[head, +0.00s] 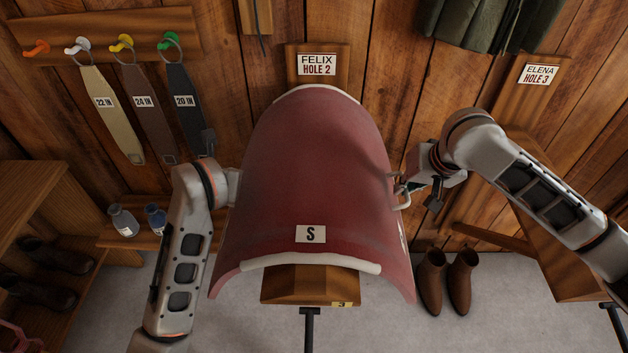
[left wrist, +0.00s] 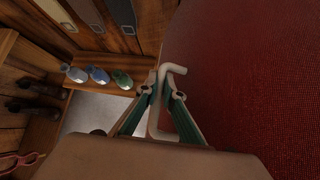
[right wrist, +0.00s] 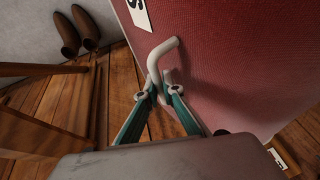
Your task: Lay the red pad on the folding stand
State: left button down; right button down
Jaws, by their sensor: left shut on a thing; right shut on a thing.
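The red pad (head: 318,180) is a curved, saddle-shaped pad with pale end edges and an "S" label, in the middle of the head view. My left gripper (left wrist: 160,92) is shut on a pale handle (left wrist: 172,70) on the pad's left side; in the head view the pad partly hides it. My right gripper (head: 405,188) is shut on the matching handle (right wrist: 163,48) on its right side. Below the pad's near edge a wooden support (head: 310,286) with a black bar shows; I cannot tell whether the pad touches it, nor surely which piece is the folding stand.
A wooden rack (head: 560,265) stands at the right below the "ELENA HOLE 3" sign (head: 538,74). Brown boots (head: 460,282) stand on the floor. Girth straps (head: 110,115) hang at the left, above a shelf with bottles (head: 122,221). A green cloth (head: 490,22) hangs at the top.

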pick_arm(q)
jog(key=shift+r, duration=0.15)
pick_arm(e)
jog(key=shift+r, duration=0.1)
